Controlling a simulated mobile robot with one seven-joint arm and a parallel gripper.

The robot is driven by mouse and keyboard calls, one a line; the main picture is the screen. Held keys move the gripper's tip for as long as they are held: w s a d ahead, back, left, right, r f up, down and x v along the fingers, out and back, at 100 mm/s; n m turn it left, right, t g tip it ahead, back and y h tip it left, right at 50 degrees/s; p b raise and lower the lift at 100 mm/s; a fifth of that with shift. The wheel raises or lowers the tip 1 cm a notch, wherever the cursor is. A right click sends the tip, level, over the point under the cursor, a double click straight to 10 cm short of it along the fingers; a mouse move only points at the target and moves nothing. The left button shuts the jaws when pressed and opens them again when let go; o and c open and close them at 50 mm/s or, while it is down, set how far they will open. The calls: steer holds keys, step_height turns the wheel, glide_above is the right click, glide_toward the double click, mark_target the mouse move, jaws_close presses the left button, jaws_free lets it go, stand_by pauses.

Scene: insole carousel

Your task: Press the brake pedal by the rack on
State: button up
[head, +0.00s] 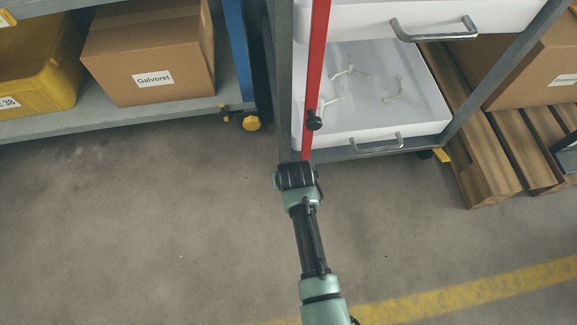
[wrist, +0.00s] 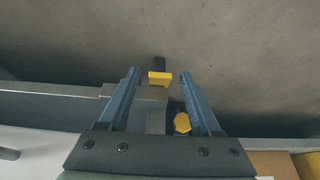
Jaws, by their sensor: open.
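In the wrist view a small yellow pedal (wrist: 160,77) with a dark part beyond it sticks out past the corner of a grey rack frame. My gripper (wrist: 160,72) is open and empty, its two blue fingers apart, with the pedal showing between their tips. I cannot tell whether a finger touches the pedal or how far the pedal is pressed. In the head view my wrist covers the rack's near left foot, and both the fingers and this pedal are hidden. The rack (head: 372,150) holds white trays; a yellow pedal (head: 443,156) shows at its right foot.
A blue-posted shelf (head: 237,50) stands left, with a yellow-hubbed caster (head: 251,124), a Galvoret carton (head: 150,55) and a yellow bin (head: 40,70). A red upright (head: 316,70) with a black knob (head: 314,120) rises above my wrist. Wooden pallets (head: 490,160) lie right. The foreground floor is clear.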

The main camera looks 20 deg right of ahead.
jaws_close()
steer(key=shift+s+a, duration=0.1)
steer(key=f+t+b, duration=0.1)
steer(key=t, duration=0.1)
steer(key=f+t+h+b, duration=0.1)
steer(key=t, duration=0.1)
steer(key=s+f+t+b, duration=0.1)
steer(key=shift+a+f+t+h, duration=0.1)
steer(key=shift+f+t+h, duration=0.2)
steer(key=shift+t, duration=0.1)
steer(key=shift+w+f+t+b, duration=0.15)
steer(key=shift+t+b, duration=0.35)
steer(key=shift+b, duration=0.4)
